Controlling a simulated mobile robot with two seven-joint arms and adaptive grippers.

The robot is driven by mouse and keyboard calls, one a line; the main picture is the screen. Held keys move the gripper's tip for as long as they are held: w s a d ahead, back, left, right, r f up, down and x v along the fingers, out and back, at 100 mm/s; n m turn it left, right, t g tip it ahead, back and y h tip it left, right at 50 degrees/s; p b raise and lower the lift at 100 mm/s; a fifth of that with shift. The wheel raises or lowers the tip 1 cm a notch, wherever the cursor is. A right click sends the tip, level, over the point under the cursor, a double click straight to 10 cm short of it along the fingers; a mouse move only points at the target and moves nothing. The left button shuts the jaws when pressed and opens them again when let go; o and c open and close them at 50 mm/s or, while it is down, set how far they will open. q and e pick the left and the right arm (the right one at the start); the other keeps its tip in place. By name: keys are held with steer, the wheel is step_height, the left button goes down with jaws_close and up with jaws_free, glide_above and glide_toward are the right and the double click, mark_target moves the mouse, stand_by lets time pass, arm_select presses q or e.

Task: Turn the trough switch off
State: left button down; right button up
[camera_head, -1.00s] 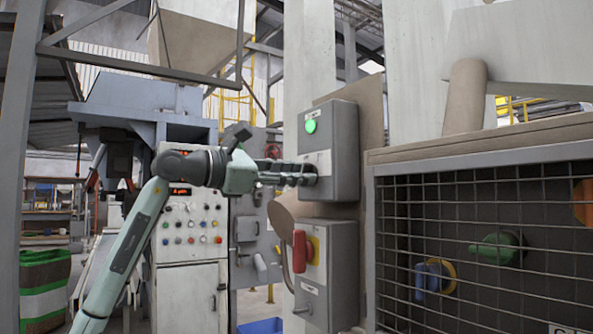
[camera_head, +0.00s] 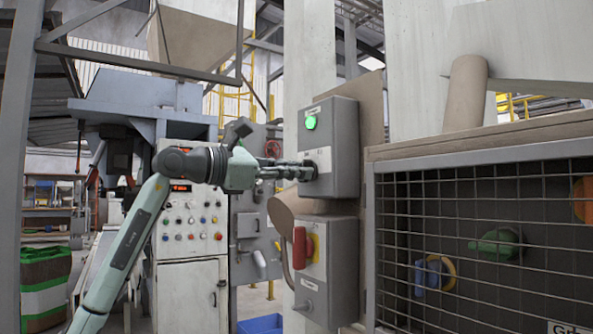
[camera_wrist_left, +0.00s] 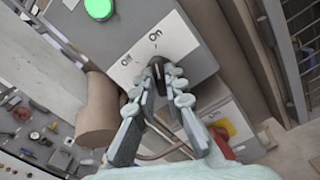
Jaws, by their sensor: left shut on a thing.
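The trough switch is a dark knob (camera_wrist_left: 158,70) on a white plate (camera_wrist_left: 150,52) with printed position labels, on the front of the upper grey box (camera_head: 342,150). My left gripper (camera_head: 306,171) reaches the box from the left. In the left wrist view its fingers (camera_wrist_left: 160,88) are closed around the knob, one on each side. The fingers hide part of the knob, and I cannot tell its exact setting. A green lamp (camera_head: 311,122) above the switch is lit; it also shows in the left wrist view (camera_wrist_left: 99,8). My right gripper is not in view.
Below is a second grey box (camera_head: 338,262) with a red handle (camera_head: 300,246) on a yellow plate. A wire-mesh cage (camera_head: 480,240) with coloured knobs behind it stands at right. A control cabinet (camera_head: 192,230) stands behind my left arm.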

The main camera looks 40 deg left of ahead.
arm_select(q)
steer(key=shift+n+p, duration=0.95)
steer(key=shift+n, duration=4.85)
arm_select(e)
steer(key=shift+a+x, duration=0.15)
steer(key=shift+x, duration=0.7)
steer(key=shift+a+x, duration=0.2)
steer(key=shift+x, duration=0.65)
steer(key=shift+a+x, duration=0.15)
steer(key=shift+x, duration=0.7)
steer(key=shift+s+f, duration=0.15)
arm_select(q)
steer(key=c, duration=1.6)
jaws_free()
steer(key=shift+a, duration=0.1)
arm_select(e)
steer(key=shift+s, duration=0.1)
arm_select(q)
steer(key=v, duration=1.2)
